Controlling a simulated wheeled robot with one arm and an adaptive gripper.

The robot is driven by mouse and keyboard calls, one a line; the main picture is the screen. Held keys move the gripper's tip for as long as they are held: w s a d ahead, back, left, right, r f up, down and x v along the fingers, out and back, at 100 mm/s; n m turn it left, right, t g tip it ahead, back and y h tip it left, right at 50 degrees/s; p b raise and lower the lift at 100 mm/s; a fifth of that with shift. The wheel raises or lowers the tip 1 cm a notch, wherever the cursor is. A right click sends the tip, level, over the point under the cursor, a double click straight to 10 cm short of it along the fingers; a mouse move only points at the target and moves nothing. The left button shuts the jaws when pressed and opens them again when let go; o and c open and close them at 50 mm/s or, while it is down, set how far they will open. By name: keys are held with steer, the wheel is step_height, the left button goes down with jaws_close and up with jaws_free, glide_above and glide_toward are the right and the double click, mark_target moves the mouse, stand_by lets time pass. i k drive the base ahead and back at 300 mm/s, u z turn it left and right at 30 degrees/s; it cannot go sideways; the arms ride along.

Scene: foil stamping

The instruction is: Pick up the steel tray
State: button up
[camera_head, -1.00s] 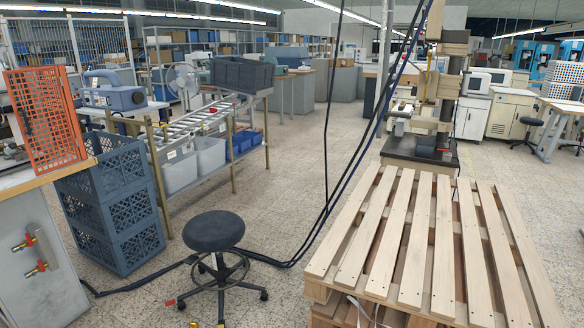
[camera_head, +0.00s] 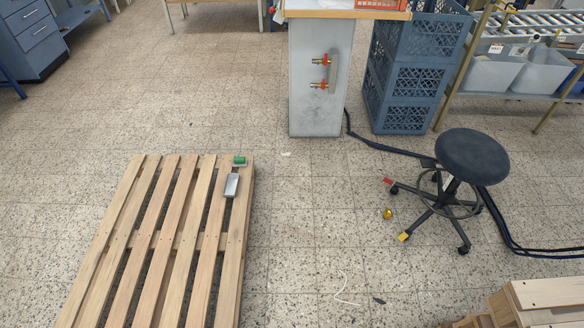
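A small silvery-grey steel tray (camera_head: 231,185) lies on the top slats of a wooden pallet (camera_head: 164,228), near its far right corner. It looks shallow and rectangular, too small here to show detail. A green object (camera_head: 239,160) on a grey base sits just behind it, close to the pallet's far edge. My gripper is not in view.
A black stool (camera_head: 472,157) stands on the right, with cables (camera_head: 510,235) behind it. Stacked blue crates (camera_head: 405,95) and a grey cabinet (camera_head: 316,85) stand at the back. Another pallet (camera_head: 545,292) shows at bottom right. The floor between is mostly clear, with small litter.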

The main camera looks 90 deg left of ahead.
mark_target(231, 186)
steer(key=z, duration=3.15)
steer(key=k, duration=3)
steer(key=z, duration=2.25)
